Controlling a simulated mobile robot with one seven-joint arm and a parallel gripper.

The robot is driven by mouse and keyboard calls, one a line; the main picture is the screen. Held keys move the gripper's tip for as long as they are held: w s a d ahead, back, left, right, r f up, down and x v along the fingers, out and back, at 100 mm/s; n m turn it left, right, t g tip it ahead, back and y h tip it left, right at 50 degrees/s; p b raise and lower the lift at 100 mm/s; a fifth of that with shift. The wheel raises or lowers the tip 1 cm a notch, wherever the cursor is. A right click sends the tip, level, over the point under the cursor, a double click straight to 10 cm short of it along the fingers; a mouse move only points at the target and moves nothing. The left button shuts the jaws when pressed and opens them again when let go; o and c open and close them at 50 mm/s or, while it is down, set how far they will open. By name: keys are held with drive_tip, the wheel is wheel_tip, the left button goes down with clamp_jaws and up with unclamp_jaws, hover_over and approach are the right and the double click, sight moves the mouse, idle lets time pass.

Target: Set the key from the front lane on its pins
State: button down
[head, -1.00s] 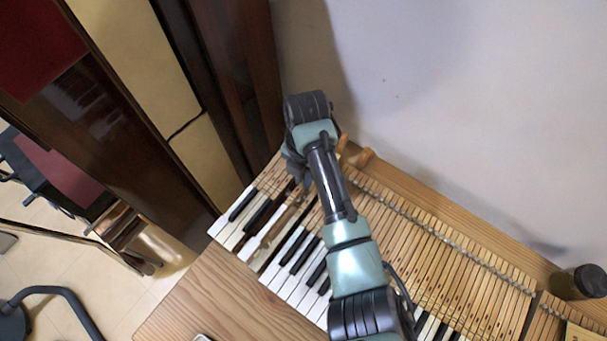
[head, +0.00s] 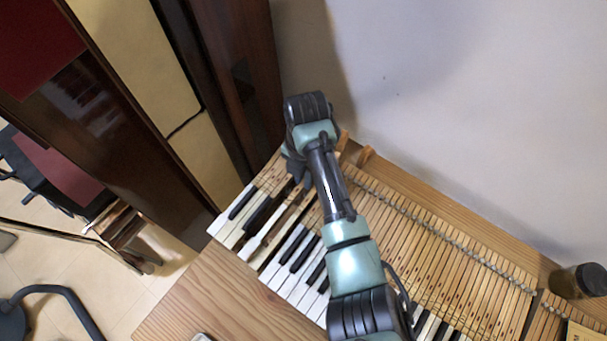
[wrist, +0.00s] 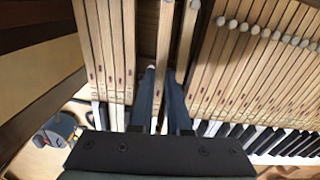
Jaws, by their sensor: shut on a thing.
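My gripper (wrist: 163,72) is shut on a long wooden key (wrist: 164,45), with one dark finger on each side of it. The key lies lengthwise between the fingers, in a gap in the row of keys. In the head view my gripper (head: 297,176) is over the left part of the keyboard, partly hidden by my wrist. The white front end of a key (head: 251,247) shows in the gap, level with the neighbouring fronts as far as I can tell. The pins under the held key are hidden.
Seated keys (wrist: 105,50) stand left of the gap, and a single key (wrist: 187,40) runs close along the right finger. Many bare key sticks (head: 440,250) fill the right side. A dark cabinet (head: 235,80) borders the left, a wall the back. A dark jar (head: 580,281) stands far right.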

drive_tip(key=shift+f, duration=0.4)
idle(0.3)
drive_tip(key=c, duration=1.2)
unclamp_jaws()
drive_tip(key=shift+r+p, duration=0.95)
drive_tip(key=shift+r, duration=0.2)
drive_tip(key=o, duration=0.5)
